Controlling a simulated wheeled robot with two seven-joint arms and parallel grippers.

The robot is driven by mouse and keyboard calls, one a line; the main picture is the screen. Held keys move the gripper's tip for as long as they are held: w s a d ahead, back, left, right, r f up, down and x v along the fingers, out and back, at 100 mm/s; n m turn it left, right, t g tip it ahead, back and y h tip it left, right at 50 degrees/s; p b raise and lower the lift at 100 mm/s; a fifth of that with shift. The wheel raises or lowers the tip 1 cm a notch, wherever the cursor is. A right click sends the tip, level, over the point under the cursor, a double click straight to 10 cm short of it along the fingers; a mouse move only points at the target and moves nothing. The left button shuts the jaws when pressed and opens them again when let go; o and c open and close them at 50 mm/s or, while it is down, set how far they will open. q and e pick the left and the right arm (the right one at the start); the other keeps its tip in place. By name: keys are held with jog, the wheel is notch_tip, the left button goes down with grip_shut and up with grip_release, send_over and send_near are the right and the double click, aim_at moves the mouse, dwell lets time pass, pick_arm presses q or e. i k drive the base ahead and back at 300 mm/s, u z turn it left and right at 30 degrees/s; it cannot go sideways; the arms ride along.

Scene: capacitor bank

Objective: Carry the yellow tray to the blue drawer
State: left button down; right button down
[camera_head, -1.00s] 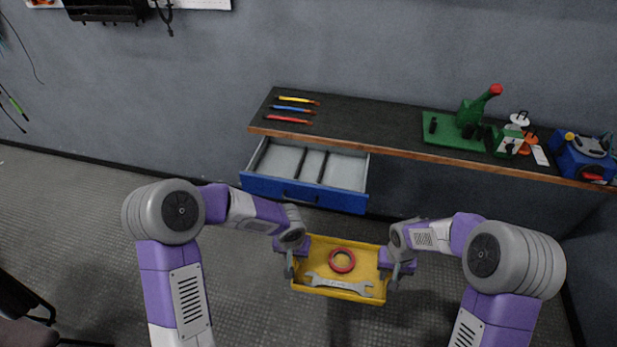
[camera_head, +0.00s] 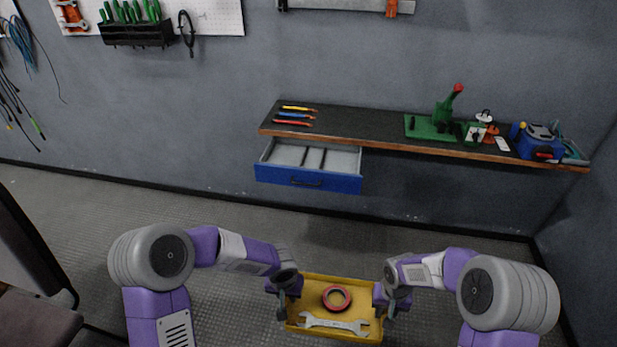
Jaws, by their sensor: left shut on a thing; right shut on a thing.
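The yellow tray (camera_head: 312,282) is held level between my two grippers, above the floor. A red ring (camera_head: 337,298) and a grey double-ended wrench (camera_head: 334,324) lie in it. My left gripper (camera_head: 282,305) is shut on the tray's left side. My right gripper (camera_head: 391,304) is shut on its right side. The blue drawer (camera_head: 308,180) stands open under the left part of the wall bench. Its grey inside has dividers and looks empty. The drawer is beyond the tray, with a gap of floor between them.
The dark bench top (camera_head: 365,124) carries several screwdriver-like tools (camera_head: 296,115), a green press (camera_head: 440,122) and a blue device (camera_head: 538,140). Dark furniture (camera_head: 30,260) stands at the left edge. The floor (camera_head: 225,215) before the drawer is clear.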

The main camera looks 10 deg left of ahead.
aim_at(311, 163)
jog(key=z, duration=0.1)
jog(key=k, duration=0.15)
jog(key=u, duration=1)
jog(key=i, duration=1.35)
jog(key=z, duration=0.5)
